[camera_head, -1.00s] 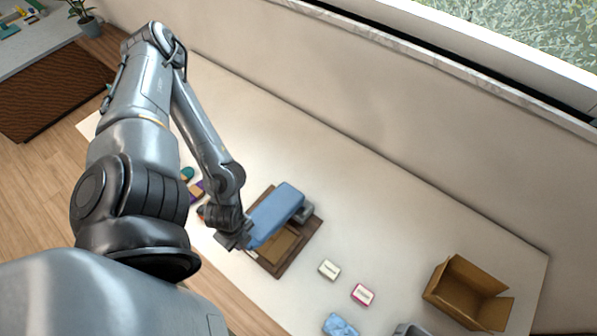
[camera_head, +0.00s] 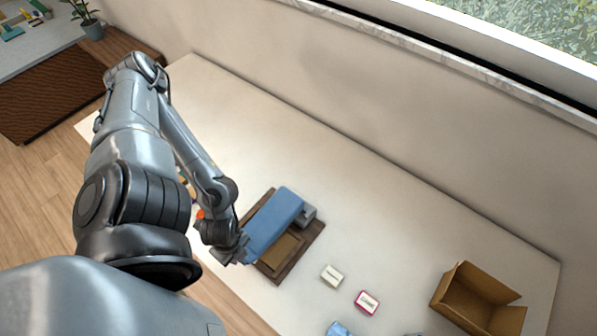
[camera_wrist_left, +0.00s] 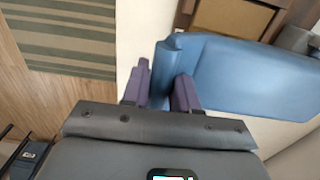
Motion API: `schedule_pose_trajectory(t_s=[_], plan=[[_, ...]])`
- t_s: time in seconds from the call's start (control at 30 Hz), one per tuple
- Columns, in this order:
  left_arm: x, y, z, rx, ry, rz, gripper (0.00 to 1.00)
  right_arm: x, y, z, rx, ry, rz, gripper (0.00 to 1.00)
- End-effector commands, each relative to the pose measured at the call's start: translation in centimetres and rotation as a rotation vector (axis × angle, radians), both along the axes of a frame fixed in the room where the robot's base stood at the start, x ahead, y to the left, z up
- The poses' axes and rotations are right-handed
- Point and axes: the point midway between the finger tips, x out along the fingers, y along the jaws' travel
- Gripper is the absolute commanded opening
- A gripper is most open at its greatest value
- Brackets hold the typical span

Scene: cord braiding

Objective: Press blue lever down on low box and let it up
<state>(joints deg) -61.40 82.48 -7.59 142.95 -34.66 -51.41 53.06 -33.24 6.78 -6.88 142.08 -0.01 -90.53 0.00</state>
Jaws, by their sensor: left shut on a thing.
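The blue lever (camera_head: 275,220) is a broad bar over the low brown box (camera_head: 306,247), left of the middle of the table. Its far end meets a grey mount (camera_head: 308,214) on the box. My left gripper (camera_head: 242,252) is at the lever's near end. In the left wrist view the two purple fingers of my left gripper (camera_wrist_left: 163,88) stand on either side of the narrow end of the blue lever (camera_wrist_left: 240,75), shut on it. The gap under the lever is hidden. My right gripper cannot be made out.
A white block (camera_head: 332,276) and a red-edged block (camera_head: 367,302) lie right of the low box. An open cardboard box (camera_head: 478,300) stands at the far right. A blue item (camera_head: 339,329) shows at the bottom edge. The table behind the lever is clear.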

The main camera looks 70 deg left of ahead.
Motion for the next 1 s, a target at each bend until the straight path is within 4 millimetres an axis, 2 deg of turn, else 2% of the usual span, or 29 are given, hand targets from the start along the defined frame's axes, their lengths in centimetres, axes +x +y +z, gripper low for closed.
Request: schedule_pose_trajectory(t_s=[0.1,0.57,1.0], plan=[[-0.2,-0.1,-0.8,-0.001,0.001,0.000,0.11,0.0,-0.1,-0.6,-0.004,0.000,0.003,0.00],[-0.4,-0.2,-1.0,-0.001,0.001,0.000,0.11,0.0,-0.1,-0.7,-0.005,0.000,0.004,0.00],[-0.9,-0.6,-5.3,-0.001,0.000,0.003,0.11,0.0,0.1,-3.4,0.003,-0.001,-0.002,0.00]])
